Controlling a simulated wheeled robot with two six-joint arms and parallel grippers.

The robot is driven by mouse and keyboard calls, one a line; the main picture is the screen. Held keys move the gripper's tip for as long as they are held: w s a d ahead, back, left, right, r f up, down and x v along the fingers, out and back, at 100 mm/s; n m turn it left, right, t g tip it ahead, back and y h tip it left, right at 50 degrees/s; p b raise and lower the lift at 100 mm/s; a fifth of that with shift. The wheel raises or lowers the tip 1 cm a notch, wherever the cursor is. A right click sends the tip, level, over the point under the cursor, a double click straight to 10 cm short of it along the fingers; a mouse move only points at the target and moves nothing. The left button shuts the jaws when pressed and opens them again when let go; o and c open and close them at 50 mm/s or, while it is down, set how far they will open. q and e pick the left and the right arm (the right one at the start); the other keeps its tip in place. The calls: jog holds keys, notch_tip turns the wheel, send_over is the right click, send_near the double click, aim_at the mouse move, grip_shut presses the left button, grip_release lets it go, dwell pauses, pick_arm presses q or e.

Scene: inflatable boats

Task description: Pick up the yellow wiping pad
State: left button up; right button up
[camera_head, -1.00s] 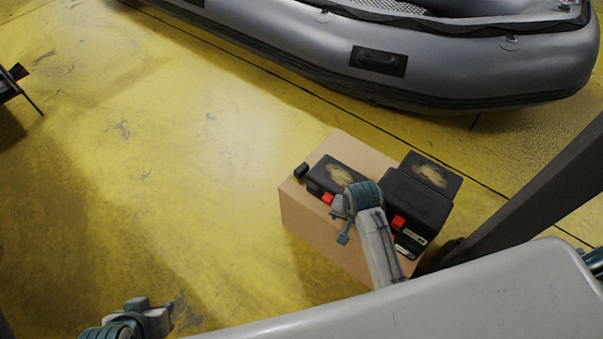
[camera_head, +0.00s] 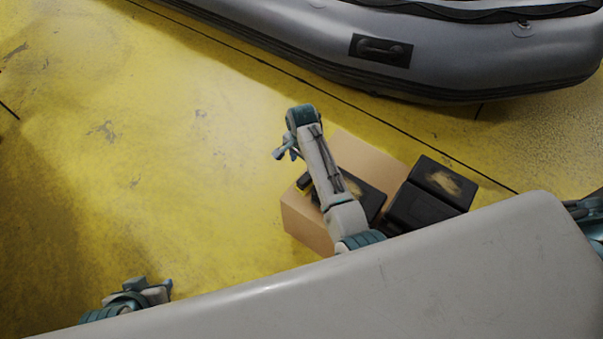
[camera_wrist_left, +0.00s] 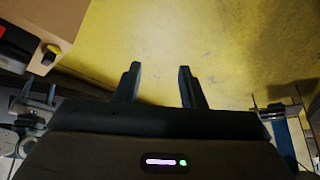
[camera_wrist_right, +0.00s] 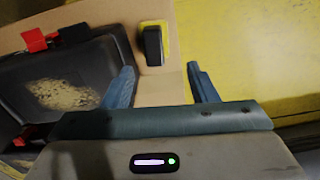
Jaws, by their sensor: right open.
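The yellow wiping pad (camera_head: 304,182), black on one side with a yellow edge, sits at the left corner of a cardboard box (camera_head: 297,222). In the right wrist view the pad (camera_wrist_right: 153,45) lies on the box top, ahead of and between the fingers. My right gripper (camera_head: 286,153) is open and empty; in its wrist view the fingers (camera_wrist_right: 162,85) are apart and do not touch the pad. My left gripper (camera_head: 155,290) is low at the left, away from the box; its fingers (camera_wrist_left: 158,84) are open over bare floor. The pad also shows small in the left wrist view (camera_wrist_left: 50,53).
Black cases (camera_head: 438,188) with worn tan patches stand on the box, close to the pad, and my right arm partly covers one. A grey inflatable boat (camera_head: 460,65) lies beyond. The yellow floor (camera_head: 150,170) left of the box is clear.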

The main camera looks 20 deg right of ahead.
aim_at(305, 178)
jog(key=f, duration=0.4)
jog(key=shift+s+b, duration=0.2)
jog(key=shift+b, duration=0.2)
jog(key=f, duration=0.1)
jog(key=f+b, duration=0.1)
jog(key=f, duration=0.2)
jog(key=shift+s+d+f, duration=0.2)
jog(key=shift+d+f, duration=0.15)
jog(key=shift+d, duration=0.05)
jog(key=shift+f, duration=0.45)
pick_arm(q)
jog(key=shift+w+d+f+n+t+h, duration=0.35)
jog(key=shift+w+d+f+t, duration=0.3)
jog(key=shift+d+f+t, duration=0.35)
jog(key=shift+a+r, duration=0.1)
pick_arm(e)
jog(key=c, duration=1.1)
